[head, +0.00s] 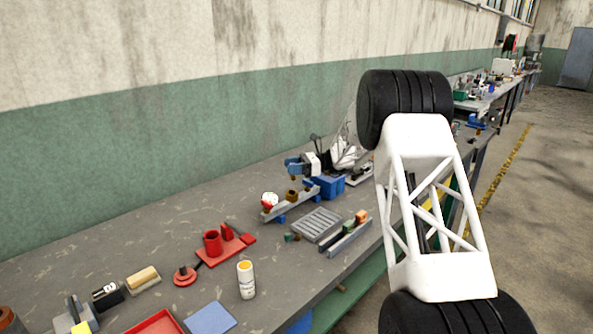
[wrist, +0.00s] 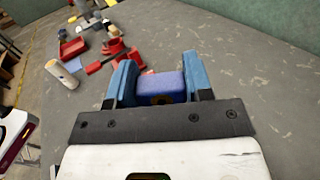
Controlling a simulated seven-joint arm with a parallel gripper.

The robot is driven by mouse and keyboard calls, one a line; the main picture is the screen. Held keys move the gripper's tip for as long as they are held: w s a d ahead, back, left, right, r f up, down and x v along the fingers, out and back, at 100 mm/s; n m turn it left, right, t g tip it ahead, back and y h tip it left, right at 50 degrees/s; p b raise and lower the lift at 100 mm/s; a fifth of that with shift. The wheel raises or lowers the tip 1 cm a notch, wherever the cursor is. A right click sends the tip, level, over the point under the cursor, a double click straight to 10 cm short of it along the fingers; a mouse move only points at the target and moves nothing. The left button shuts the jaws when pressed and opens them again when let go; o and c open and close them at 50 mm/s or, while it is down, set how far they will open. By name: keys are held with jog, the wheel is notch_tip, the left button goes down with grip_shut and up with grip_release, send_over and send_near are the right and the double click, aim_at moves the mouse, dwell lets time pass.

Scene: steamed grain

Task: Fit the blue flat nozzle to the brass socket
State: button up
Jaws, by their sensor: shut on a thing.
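My gripper (wrist: 160,76) is shut on the blue flat nozzle (wrist: 163,84), a violet-blue block between its two blue fingers in the wrist view. A dark yellowish ring shows on the nozzle's near side. In the head view my gripper (head: 293,166) is above the bench, and the nozzle is hard to tell from the blue fingers. A small brass-brown part, seemingly the brass socket (head: 291,196), stands on a grey rail fixture (head: 300,202) just below my gripper. I cannot make out the socket in the wrist view.
A blue box (head: 328,184) stands right of the fixture. A red-and-white round item (head: 269,200) is at its left end. The bench's back strip is clear.

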jog(key=shift+w+a+g, duration=0.25)
jog(key=shift+w+g, duration=0.05)
jog(key=shift+w, duration=0.25)
jog(key=shift+f, duration=0.2)
jog(key=shift+f, duration=2.25)
jog(key=shift+f, duration=1.3)
dwell(0.8)
jog(key=shift+r, duration=0.25)
dwell(2.7)
